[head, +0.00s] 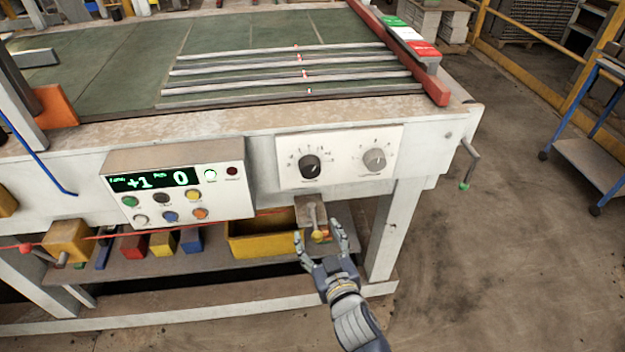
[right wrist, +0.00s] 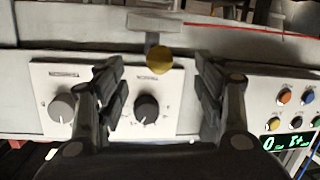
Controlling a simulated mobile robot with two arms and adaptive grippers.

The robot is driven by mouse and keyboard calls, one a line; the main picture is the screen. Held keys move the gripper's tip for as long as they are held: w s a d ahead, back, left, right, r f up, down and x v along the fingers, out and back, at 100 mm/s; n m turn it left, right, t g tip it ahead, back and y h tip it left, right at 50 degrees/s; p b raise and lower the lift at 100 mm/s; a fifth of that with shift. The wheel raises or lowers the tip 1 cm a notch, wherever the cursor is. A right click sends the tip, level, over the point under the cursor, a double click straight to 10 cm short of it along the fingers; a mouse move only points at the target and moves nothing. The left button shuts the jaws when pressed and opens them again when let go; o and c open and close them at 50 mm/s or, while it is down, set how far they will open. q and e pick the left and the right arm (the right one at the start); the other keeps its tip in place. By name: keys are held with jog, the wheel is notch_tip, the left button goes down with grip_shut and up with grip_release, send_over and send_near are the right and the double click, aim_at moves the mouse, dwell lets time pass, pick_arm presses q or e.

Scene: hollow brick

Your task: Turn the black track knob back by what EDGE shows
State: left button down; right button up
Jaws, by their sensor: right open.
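The black track knob (head: 309,166) is on the left of a white plate on the machine's front, with a pale pointer mark. It also shows in the right wrist view (right wrist: 147,107). A display (head: 155,180) to its left reads "+1" and "0" in green; its small labels are hard to read. My right gripper (head: 318,232) is open and empty, below the knob plate, near a yellow-ended lever (head: 318,235). In the right wrist view, its two fingers (right wrist: 162,82) stand apart on either side of the black knob, but contact does not show. My left gripper is not in view.
A grey knob (head: 374,159) sits right of the black one. Colored buttons (head: 171,216) line the box under the display. A yellow bin (head: 262,238) and small colored blocks stand on the shelf below. A crank handle (head: 468,160) juts out at the right corner.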

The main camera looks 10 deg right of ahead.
jog(key=t, duration=0.2)
send_near(312, 173)
jog(key=s, duration=0.1)
jog(key=shift+m, duration=0.3)
jog(key=w, duration=0.7)
jog(key=w+a+p, duration=0.1)
jog(key=w, duration=0.2)
jog(key=shift+w, duration=0.25)
jog(key=shift+c, duration=0.3)
jog(key=c, duration=1)
